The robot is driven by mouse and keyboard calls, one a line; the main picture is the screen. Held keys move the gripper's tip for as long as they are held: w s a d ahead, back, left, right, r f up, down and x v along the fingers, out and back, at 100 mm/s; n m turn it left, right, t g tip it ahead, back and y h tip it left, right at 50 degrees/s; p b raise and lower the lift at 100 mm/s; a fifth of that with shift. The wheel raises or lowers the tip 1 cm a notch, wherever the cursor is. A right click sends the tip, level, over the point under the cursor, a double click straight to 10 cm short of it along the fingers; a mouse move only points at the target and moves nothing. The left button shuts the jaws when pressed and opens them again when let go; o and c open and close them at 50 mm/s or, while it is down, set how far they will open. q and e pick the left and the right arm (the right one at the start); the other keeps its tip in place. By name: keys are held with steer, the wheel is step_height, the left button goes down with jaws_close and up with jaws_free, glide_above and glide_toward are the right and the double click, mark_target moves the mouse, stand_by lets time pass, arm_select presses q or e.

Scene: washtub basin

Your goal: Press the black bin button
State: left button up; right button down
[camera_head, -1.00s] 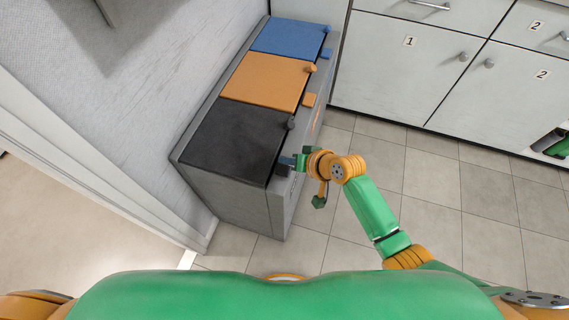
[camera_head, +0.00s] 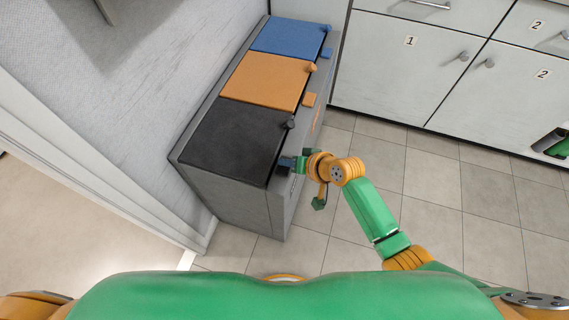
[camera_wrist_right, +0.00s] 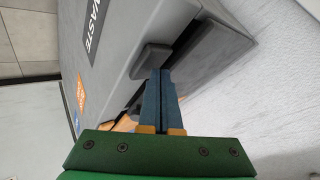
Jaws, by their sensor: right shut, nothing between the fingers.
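The black bin lid (camera_head: 230,140) lies flat, nearest of three lids on the grey bin unit. Its button (camera_wrist_right: 152,57) is a small dark grey block on the unit's front edge in the right wrist view. In the head view the button (camera_head: 282,170) is partly hidden by my gripper. My right gripper (camera_head: 287,162) is shut and empty at the front edge of the black bin. In the right wrist view its blue fingertips (camera_wrist_right: 160,72) are right at the button, seemingly touching it. My left gripper is not in view.
The orange lid (camera_head: 266,80) and blue lid (camera_head: 290,37) lie shut farther back, with matching buttons (camera_head: 309,99) on the front edge. White numbered cabinets (camera_head: 410,70) stand at the back right.

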mark_target(287, 169)
steer(key=shift+f, duration=0.4)
stand_by(0.5)
steer(key=shift+r+p, duration=0.9)
steer(key=shift+r, duration=0.1)
step_height(287, 169, up, 5)
steer(key=p, duration=0.5)
steer(key=shift+r+p, duration=0.1)
steer(key=shift+p, duration=0.2)
